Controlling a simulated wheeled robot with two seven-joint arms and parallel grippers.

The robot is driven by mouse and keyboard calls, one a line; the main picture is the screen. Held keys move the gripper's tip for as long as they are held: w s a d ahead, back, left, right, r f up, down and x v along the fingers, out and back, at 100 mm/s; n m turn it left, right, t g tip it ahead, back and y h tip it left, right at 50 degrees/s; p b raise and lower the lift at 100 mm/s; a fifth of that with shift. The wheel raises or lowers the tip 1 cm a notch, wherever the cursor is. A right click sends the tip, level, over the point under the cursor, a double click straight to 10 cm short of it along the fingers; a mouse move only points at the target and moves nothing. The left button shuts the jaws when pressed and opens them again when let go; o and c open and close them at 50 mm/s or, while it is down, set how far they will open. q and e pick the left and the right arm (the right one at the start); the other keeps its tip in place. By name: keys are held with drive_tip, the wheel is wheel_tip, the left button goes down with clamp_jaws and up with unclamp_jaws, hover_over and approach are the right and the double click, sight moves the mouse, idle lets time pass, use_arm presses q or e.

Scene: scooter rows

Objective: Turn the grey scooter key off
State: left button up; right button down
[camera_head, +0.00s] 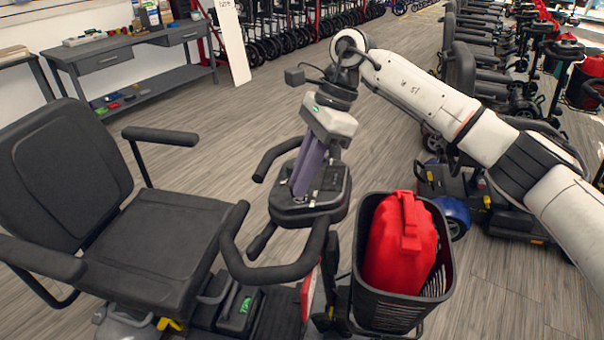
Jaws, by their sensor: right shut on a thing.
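A mobility scooter stands close in front of me, with its tiller console (318,208) and looped black handlebars (280,270) at the middle of the view. My right gripper (302,192) reaches down onto the console from above. Its long purple-grey fingers are close together, with their tips at the console's top face. They are shut on the small key there, which the fingers hide, so I cannot tell which way it is turned. My left gripper is not in view.
The scooter's dark seat (150,240) is at the left. A black basket (440,285) holding a red bag (400,245) hangs at the tiller's right. A grey workbench (130,50) stands at the back left. More scooters line the right. Open floor lies behind the console.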

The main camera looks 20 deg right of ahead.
drive_tip(key=shift+r, duration=0.1)
idle(0.3)
drive_tip(key=c, duration=1.8)
unclamp_jaws()
drive_tip(key=shift+o, duration=0.2)
drive_tip(key=v, duration=1)
drive_tip(key=shift+r, duration=0.1)
